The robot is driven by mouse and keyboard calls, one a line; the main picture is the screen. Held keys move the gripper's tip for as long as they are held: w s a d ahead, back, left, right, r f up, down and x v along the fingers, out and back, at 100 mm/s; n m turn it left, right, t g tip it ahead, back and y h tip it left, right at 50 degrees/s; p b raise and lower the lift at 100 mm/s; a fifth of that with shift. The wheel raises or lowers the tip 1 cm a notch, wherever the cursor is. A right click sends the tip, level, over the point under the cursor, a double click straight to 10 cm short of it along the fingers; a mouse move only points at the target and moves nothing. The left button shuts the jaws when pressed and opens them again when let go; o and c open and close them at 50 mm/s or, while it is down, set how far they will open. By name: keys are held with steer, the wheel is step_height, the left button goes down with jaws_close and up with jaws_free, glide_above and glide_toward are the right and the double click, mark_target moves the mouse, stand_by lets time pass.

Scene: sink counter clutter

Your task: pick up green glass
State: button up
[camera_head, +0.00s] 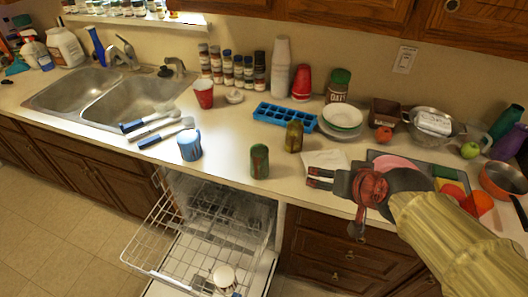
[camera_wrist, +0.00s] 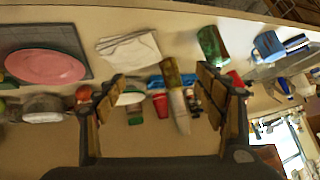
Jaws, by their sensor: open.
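The green glass (camera_head: 259,161) stands on the counter near its front edge, above the open dishwasher. It also shows in the wrist view (camera_wrist: 212,45), at the upper right, outside the space between my fingers. My gripper (camera_head: 320,178) is open and empty, to the right of the glass and apart from it, near the counter's front edge. In the wrist view my two fingers (camera_wrist: 162,82) are spread wide.
An olive-brown glass (camera_head: 294,136) stands behind and right of the green glass. A blue cup (camera_head: 189,145) stands to its left, a blue ice tray (camera_head: 285,118) behind. A white napkin (camera_head: 325,160) lies near my gripper. The dishwasher rack (camera_head: 165,240) is pulled out below.

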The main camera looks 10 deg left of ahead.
steer(key=w+a+t+y+p, duration=0.1)
steer(key=w+a+p, duration=0.1)
steer(key=w+a, duration=0.6)
steer(key=t+p, duration=0.2)
steer(key=p, duration=0.2)
glide_above(257, 159)
steer(key=w+d, duration=0.1)
steer(key=d, duration=0.3)
step_height(257, 159, down, 6)
steer(key=r, duration=0.1)
steer(key=a+f, duration=0.1)
steer(key=a+f+t+h+p, duration=0.1)
steer(key=f, duration=0.1)
steer(key=a+f+h, duration=0.1)
steer(key=shift+s+a+f+m+t+p, duration=0.3)
steer(key=shift+a+f+t, duration=0.05)
steer(key=shift+f+t, duration=0.05)
steer(key=shift+s+a+f+h, duration=0.2)
steer(key=shift+f+h, duration=0.1)
steer(key=shift+f, duration=0.25)
steer(key=shift+t, duration=0.3)
steer(key=x, duration=0.2)
steer(key=b+x, duration=0.1)
steer(key=x, duration=0.4)
steer(key=shift+w+d+f+b, duration=0.1)
steer(key=shift+d+f+b, duration=0.05)
steer(key=shift+d+b, duration=0.2)
steer(key=shift+w+a, duration=0.15)
steer(key=shift+w, duration=0.15)
steer(key=shift+c, duration=0.2)
